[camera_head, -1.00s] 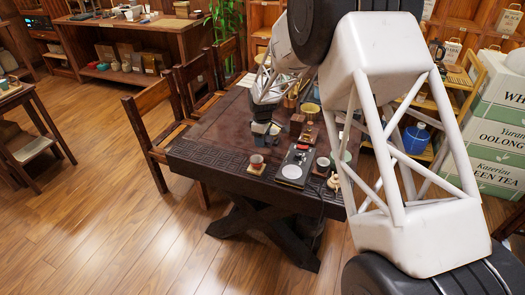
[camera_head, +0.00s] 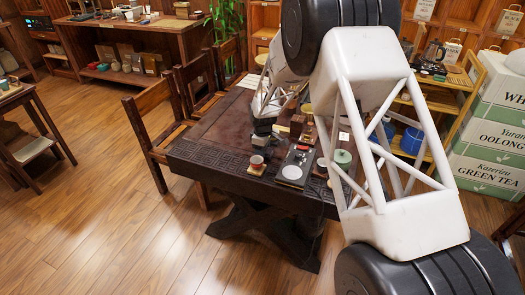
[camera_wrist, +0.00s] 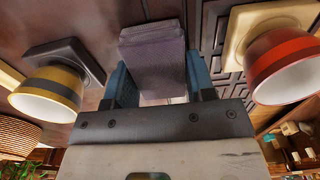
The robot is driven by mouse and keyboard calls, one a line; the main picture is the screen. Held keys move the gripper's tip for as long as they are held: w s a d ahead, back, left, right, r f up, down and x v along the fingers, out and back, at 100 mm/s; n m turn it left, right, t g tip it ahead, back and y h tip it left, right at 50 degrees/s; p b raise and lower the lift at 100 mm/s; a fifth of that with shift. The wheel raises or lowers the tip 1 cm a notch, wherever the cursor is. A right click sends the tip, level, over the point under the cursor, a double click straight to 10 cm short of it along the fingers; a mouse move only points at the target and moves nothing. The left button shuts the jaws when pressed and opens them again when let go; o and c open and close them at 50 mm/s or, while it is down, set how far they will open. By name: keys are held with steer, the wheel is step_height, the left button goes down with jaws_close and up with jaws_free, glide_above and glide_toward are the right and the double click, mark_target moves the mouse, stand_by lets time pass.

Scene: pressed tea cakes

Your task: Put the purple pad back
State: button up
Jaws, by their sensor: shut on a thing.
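My gripper (camera_wrist: 155,88) is shut on the purple pad (camera_wrist: 152,52), a thick dull-purple block between its two blue fingers in the wrist view. In the head view my gripper (camera_head: 263,138) is over the table, just behind the red cup (camera_head: 257,161). The pad cannot be made out there. Whether the pad touches the table is unclear.
A yellow cup with a grey band (camera_wrist: 50,90) on a dark coaster (camera_wrist: 62,55) is on the pad's other side. A dark tray with a white disc (camera_head: 292,172) lies right of the red cup. The dark table (camera_head: 215,128) is clear to the left.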

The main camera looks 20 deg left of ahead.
steer(key=shift+f, duration=0.2)
steer(key=o, duration=1)
steer(key=shift+f, duration=0.1)
steer(key=shift+c, duration=0.2)
steer(key=shift+r, duration=0.2)
step_height(320, 180, up, 12)
stand_by(0.9)
